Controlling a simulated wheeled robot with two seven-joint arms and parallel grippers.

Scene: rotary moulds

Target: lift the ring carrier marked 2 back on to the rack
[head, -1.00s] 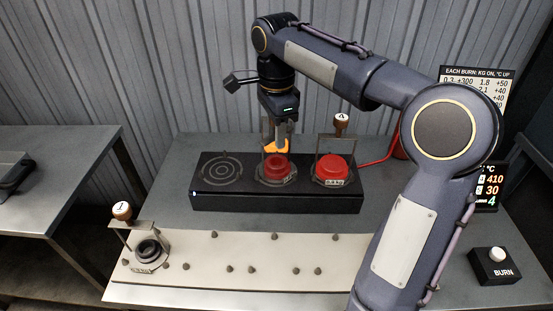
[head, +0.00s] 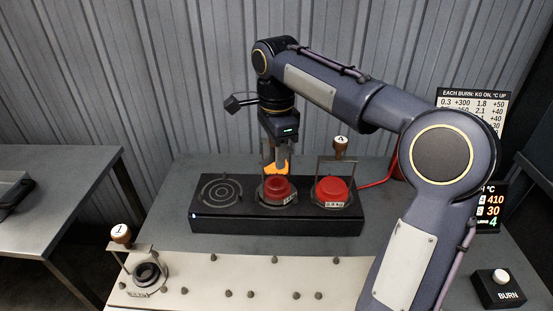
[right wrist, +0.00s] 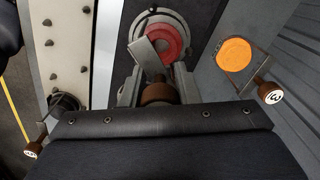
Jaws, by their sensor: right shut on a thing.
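A ring carrier with a red disc (head: 276,188) stands on the middle place of the black block (head: 240,226). My right gripper (head: 275,160) is above it, pointing down. In the right wrist view my right gripper (right wrist: 158,88) is shut on the brown knob (right wrist: 157,95) of this carrier, with its red disc (right wrist: 168,46) beyond. The number on this knob is hidden. The pale board with small pegs (head: 205,268) lies in front of the block, with the carrier marked 1 (head: 122,234) at its left end. My left gripper is not in view.
A carrier with a red disc (head: 331,189) and a knob that seems marked 4 stands on the block's right place. The block's left place (head: 221,189) is empty. Behind is an orange disc with a knob marked 3 (right wrist: 276,97). A BURN button box (head: 499,290) is at the right.

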